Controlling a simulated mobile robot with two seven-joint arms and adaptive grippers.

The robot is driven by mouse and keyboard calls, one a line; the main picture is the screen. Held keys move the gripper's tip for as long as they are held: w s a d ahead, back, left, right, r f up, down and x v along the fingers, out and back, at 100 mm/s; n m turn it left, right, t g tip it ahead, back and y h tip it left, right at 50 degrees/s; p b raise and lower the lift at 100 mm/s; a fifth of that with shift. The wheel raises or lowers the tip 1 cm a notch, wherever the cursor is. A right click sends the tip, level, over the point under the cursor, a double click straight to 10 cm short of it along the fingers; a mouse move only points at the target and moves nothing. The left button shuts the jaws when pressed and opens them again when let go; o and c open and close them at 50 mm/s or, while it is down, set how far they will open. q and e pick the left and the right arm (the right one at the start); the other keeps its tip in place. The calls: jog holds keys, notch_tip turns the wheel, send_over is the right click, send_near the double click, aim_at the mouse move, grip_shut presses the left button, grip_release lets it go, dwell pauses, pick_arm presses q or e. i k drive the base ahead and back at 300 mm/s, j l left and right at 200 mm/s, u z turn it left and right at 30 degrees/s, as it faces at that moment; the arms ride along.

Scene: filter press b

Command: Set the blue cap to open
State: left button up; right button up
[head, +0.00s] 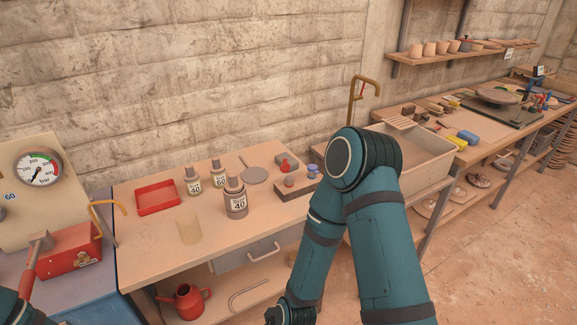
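A small blue item (313,168), which may be the blue cap, sits at the right end of the worktable, close beside my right arm in the picture. It is too small to tell whether it is set open or closed. My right arm rises from the bottom and bends down again in front of the table's right end, hiding part of it. Its lower end leaves the picture at the bottom, and no gripper fingers show. Only a dark teal bit of my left arm shows in the bottom left corner, and its gripper is out of view.
The worktable (150,248) holds a red tray (157,197), labelled bottles (236,199), a clear beaker (189,231) and a small block with knobs (296,186). A pressure gauge (38,167) and red pump (70,252) stand left. A sink (425,150) lies right.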

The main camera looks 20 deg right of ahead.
aim_at(312, 167)
jog(key=z, duration=1.05)
